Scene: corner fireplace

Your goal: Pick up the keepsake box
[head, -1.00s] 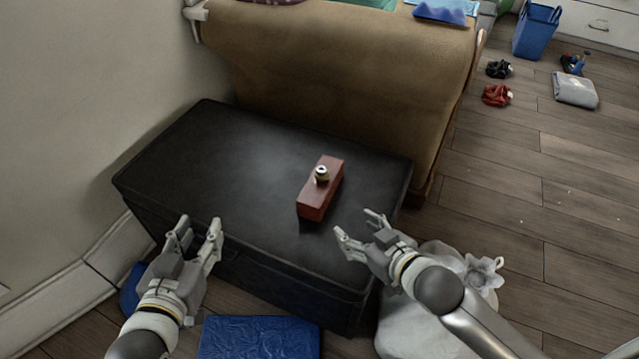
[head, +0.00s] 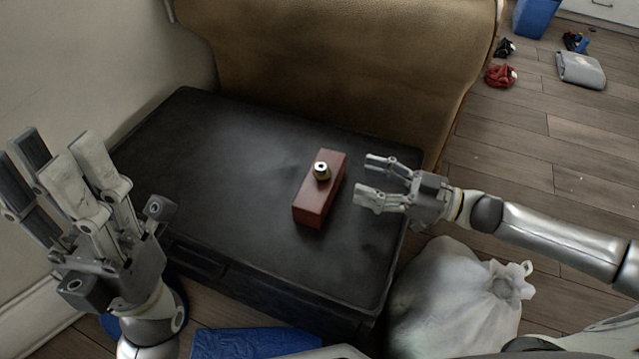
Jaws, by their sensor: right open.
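The keepsake box, a small reddish-brown block (head: 317,207), lies on the black chest (head: 230,150), right of its middle.
A tan upholstered piece (head: 340,70) stands behind the chest. A white tied bag (head: 450,300) sits on the floor at the front right. A blue patterned item (head: 255,343) lies in front. Folded grey cloth (head: 581,70) and small items lie on the wooden floor at right.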

